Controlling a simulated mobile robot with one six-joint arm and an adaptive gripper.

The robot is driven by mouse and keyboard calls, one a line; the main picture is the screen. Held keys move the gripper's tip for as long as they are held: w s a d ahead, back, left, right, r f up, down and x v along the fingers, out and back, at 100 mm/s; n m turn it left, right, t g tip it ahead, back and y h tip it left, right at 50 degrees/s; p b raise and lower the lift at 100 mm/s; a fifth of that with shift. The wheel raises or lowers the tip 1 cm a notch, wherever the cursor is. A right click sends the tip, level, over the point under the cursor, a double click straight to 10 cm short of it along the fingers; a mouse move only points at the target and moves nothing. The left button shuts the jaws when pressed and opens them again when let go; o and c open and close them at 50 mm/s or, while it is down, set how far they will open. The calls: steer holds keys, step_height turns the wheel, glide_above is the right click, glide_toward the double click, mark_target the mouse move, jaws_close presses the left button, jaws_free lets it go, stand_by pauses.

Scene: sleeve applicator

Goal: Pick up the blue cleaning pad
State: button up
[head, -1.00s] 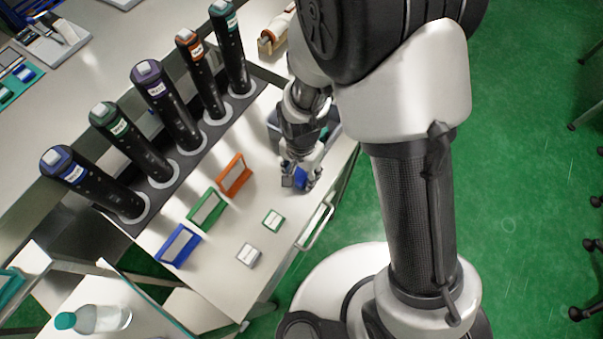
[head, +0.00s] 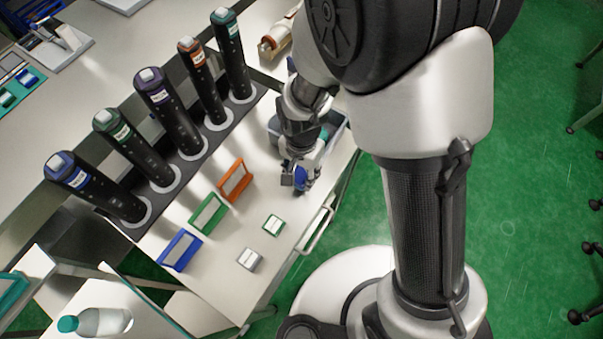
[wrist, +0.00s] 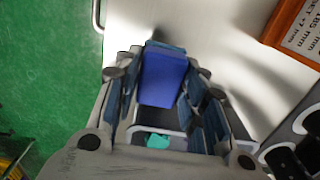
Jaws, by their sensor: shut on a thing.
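The blue cleaning pad (wrist: 163,78) is a blue block held between the two fingers of my gripper (wrist: 165,95) in the wrist view. In the head view my gripper (head: 301,178) points down over the right part of the white worktop, and only a small blue patch of the pad (head: 301,174) shows between the fingers. The gripper is shut on the pad. The rest of the pad is hidden by the fingers.
A grey bin (head: 340,130) with a teal item inside stands behind my gripper. Orange (head: 233,181), green (head: 208,213) and blue (head: 180,250) framed cards stand to the left. Two small flat pieces, green-edged (head: 273,225) and grey (head: 250,260), lie nearer. Several dark cylinders stand in a rack behind.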

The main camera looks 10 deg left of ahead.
mark_target(302, 172)
step_height(302, 172, up, 17)
steer(key=p, duration=0.4)
steer(key=shift+f, duration=0.1)
